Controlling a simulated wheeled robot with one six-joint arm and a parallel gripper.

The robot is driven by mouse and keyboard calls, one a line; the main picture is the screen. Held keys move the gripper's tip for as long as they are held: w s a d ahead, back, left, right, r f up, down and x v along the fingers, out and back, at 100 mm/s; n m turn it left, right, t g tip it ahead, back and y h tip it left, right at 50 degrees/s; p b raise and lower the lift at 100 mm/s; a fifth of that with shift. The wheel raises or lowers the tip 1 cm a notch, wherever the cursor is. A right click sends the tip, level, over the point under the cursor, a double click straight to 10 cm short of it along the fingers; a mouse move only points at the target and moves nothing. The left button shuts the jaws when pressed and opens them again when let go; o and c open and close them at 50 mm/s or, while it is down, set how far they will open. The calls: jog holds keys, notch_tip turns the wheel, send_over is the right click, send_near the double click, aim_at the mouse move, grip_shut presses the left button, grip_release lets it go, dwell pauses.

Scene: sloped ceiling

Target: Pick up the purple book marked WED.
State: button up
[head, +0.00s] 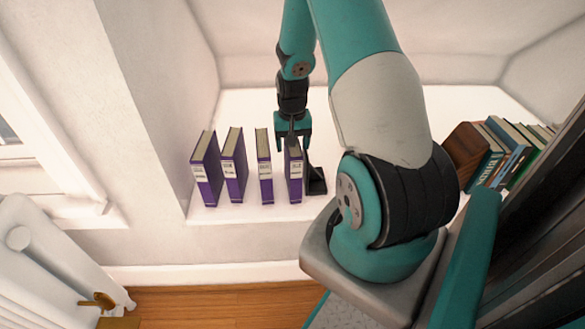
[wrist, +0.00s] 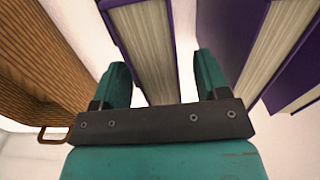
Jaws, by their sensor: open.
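Several purple books with white spine labels stand upright in a row on the white ledge. The labels are too small to read, so I cannot tell which one is marked WED. The rightmost book (head: 294,180) is under my gripper (head: 292,142) in the head view. In the wrist view my gripper (wrist: 162,78) is open, with a finger on each side of a purple book's (wrist: 150,40) pale page edges. I cannot tell whether the fingers touch it. Neighbouring books (wrist: 268,45) show to the right there.
A black bookend (head: 317,181) stands just right of the row. Other books (head: 505,150) lean beside a brown block (head: 465,152) at the right. A white radiator (head: 50,265) is at lower left. A brown ribbed thing (wrist: 45,60) fills the wrist view's left side.

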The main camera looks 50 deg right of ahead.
jog(key=shift+f, duration=0.9)
grip_shut()
jog(key=shift+r, duration=0.1)
